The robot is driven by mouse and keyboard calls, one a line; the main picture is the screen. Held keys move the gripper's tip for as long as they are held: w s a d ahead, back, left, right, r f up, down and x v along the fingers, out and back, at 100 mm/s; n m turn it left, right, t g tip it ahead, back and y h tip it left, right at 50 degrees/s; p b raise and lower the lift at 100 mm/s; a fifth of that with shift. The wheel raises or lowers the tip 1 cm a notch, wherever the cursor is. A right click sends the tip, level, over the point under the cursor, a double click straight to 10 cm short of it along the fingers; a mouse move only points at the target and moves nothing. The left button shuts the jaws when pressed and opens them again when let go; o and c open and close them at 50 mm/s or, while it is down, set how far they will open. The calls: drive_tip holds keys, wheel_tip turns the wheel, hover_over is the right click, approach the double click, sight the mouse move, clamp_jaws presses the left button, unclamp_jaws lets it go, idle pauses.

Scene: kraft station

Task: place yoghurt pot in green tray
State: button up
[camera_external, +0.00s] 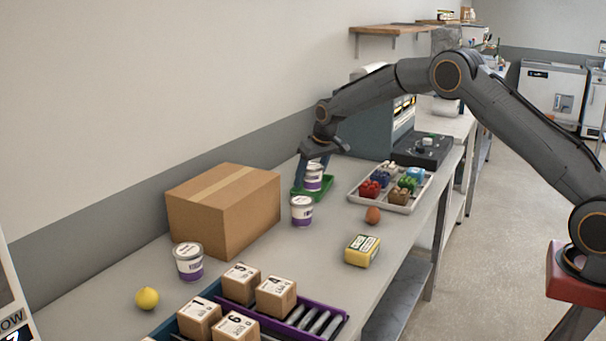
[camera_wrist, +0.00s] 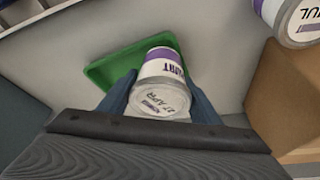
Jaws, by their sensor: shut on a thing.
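My gripper (camera_external: 318,172) is shut on a white and purple yoghurt pot (camera_external: 313,183). In the wrist view the held pot (camera_wrist: 161,80) sits between my two blue fingers (camera_wrist: 160,103), its lid facing the camera. The green tray (camera_external: 326,187) lies on the bench below the pot, partly hidden by it. In the wrist view the tray (camera_wrist: 108,70) shows behind and to the left of the pot. I cannot tell whether the pot touches the tray floor. A second yoghurt pot (camera_external: 302,211) stands just in front of the tray, and a third pot (camera_external: 188,261) stands farther left.
A large cardboard box (camera_external: 223,215) stands left of the tray. A grey tray (camera_external: 409,205) with several coloured blocks is to the right. A brown egg (camera_external: 373,215), a yellow packet (camera_external: 362,251) and a lemon (camera_external: 147,298) lie on the bench. Numbered boxes (camera_external: 276,296) sit at the front.

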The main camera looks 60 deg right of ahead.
drive_tip(key=shift+f, duration=0.45)
drive_tip(key=o, duration=1.1)
drive_tip(key=shift+o, duration=0.2)
drive_tip(key=shift+r, duration=0.15)
